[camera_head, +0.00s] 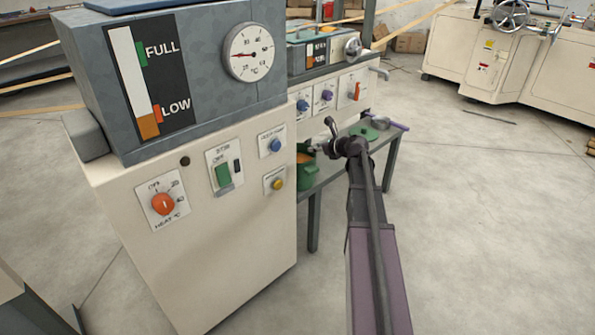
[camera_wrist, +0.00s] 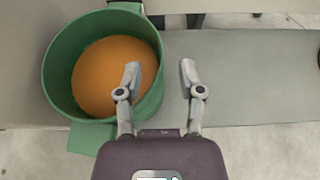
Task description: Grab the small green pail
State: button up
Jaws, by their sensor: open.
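The small green pail (camera_wrist: 57,80) fills the left of the wrist view, with orange material inside it. In the head view the pail (camera_head: 305,178) stands beside the cream machine, partly hidden by it. My gripper (camera_wrist: 160,72) is open and empty above the pail's right side. In the picture its left finger overlaps the pail's inside and its right finger is outside, with the pail's right wall between them. I cannot tell how far above the rim the fingertips are.
A grey-green bench (camera_wrist: 245,75) runs right of the pail, bare there. The cream machine (camera_head: 215,260) with knobs is close on the left. A green disc (camera_head: 370,132) with a grey thing lies on the bench behind my arm. Floor (camera_head: 500,220) to the right is clear.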

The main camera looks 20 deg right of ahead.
jog(key=shift+b+x, duration=0.65)
jog(key=shift+x, duration=1.15)
